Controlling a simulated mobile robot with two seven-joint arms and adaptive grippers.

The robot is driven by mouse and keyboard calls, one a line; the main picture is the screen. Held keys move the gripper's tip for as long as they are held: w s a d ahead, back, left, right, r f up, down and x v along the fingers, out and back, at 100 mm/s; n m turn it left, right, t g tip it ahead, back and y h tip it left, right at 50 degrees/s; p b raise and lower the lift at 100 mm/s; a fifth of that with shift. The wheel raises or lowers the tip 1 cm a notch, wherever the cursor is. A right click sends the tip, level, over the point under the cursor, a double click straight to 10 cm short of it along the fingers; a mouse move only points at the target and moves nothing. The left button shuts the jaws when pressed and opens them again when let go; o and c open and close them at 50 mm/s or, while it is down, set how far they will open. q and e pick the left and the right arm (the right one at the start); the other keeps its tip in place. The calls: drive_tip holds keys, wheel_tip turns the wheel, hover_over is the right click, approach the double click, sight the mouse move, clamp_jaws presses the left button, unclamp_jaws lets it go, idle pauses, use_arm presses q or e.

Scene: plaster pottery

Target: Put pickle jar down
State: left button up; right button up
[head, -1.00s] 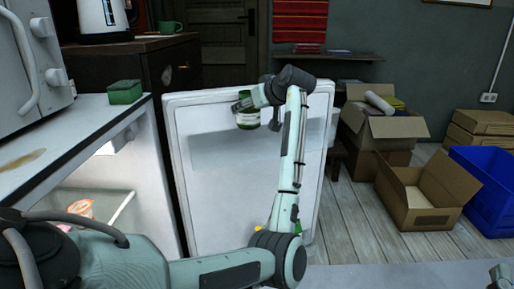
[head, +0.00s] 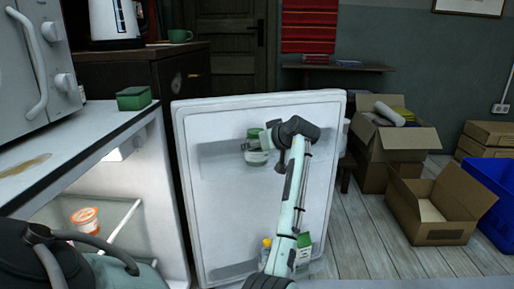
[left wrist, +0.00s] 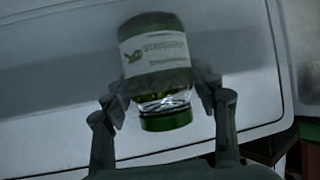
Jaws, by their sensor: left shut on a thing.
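The pickle jar (head: 256,156) has a green lid and a pale label. My left gripper (head: 257,148) is shut on it, in front of the inner side of the open fridge door (head: 225,190). In the left wrist view the jar (left wrist: 156,62) sits between both fingers of the left gripper (left wrist: 160,100), its green lid toward the bottom of the picture. The jar is at the height of the door's upper shelf (head: 215,160); I cannot tell whether it touches the shelf. My right gripper is not in view.
The lower door shelf holds a yellow-capped bottle (head: 266,250) and a green-and-white carton (head: 304,246). A cup (head: 85,219) stands on a glass shelf inside the fridge. Cardboard boxes (head: 440,205) stand on the floor at right.

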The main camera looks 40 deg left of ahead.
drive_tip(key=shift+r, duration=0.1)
use_arm(q)
drive_tip(key=o, duration=1.7)
drive_tip(key=shift+f, duration=0.2)
drive_tip(key=shift+d+r, duration=0.1)
drive_tip(key=shift+r, duration=0.1)
drive_tip(key=p+v, duration=0.1)
drive_tip(key=v, duration=1)
drive_tip(key=shift+s+d, duration=0.2)
drive_tip(key=shift+d, duration=0.15)
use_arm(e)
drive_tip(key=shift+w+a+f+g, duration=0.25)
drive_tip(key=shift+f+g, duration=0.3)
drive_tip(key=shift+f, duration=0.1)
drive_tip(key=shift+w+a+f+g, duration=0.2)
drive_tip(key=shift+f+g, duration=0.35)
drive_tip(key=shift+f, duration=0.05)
use_arm(q)
drive_tip(key=shift+r, duration=0.1)
